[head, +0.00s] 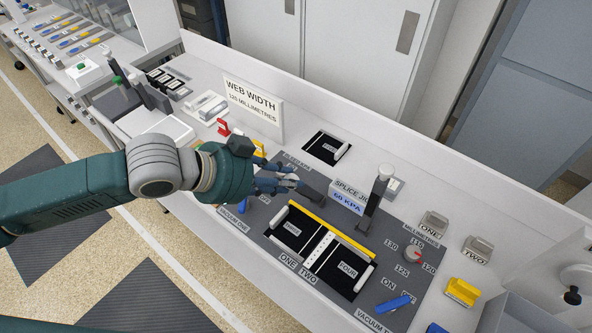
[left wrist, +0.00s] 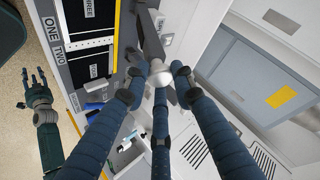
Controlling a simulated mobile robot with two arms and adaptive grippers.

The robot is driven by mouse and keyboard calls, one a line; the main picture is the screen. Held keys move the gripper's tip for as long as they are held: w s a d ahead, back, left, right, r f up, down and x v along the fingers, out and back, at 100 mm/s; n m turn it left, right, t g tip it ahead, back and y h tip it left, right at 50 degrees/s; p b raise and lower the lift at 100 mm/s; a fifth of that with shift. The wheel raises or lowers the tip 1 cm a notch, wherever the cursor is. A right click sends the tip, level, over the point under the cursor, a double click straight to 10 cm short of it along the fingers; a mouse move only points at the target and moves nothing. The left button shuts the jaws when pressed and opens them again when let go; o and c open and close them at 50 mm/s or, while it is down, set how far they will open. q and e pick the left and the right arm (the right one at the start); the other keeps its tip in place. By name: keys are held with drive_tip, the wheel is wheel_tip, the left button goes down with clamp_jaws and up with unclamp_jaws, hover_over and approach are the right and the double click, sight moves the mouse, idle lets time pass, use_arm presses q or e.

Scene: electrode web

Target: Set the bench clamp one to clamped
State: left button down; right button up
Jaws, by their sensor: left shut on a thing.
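My left gripper (head: 288,184) is at the back left of the splice jig board, with its fingers closed around a white ball knob (head: 291,177). The knob also shows between the fingertips in the left wrist view (left wrist: 160,76). It sits at the end of a dark grey clamp bar (head: 317,186), which my fingers partly cover. I cannot read this clamp's number. A second clamp (head: 370,208) at the right stands upright with a white knob on top, and nothing touches it. My right gripper (left wrist: 39,92) shows only in the left wrist view, with fingers spread, away from the bench.
The black splice bed (head: 289,235) with a yellow strip lies in front of the clamps. A dial (head: 412,256) and a blue lever (head: 393,304) are at the right. A web width sign (head: 252,108) stands behind my left arm. Cabinets stand behind the bench.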

use_arm(q)
drive_tip(key=shift+s+a+f+t+h+b, duration=0.35)
drive_tip(key=shift+s+a+f+b, duration=0.2)
drive_tip(key=shift+s+f+b, duration=0.2)
drive_tip(key=shift+r, duration=0.1)
drive_tip(key=c, duration=1.4)
unclamp_jaws()
drive_tip(key=shift+s, duration=0.1)
drive_tip(key=v, duration=0.7)
drive_tip(key=shift+r, duration=0.2)
drive_tip(key=shift+s+a, duration=0.1)
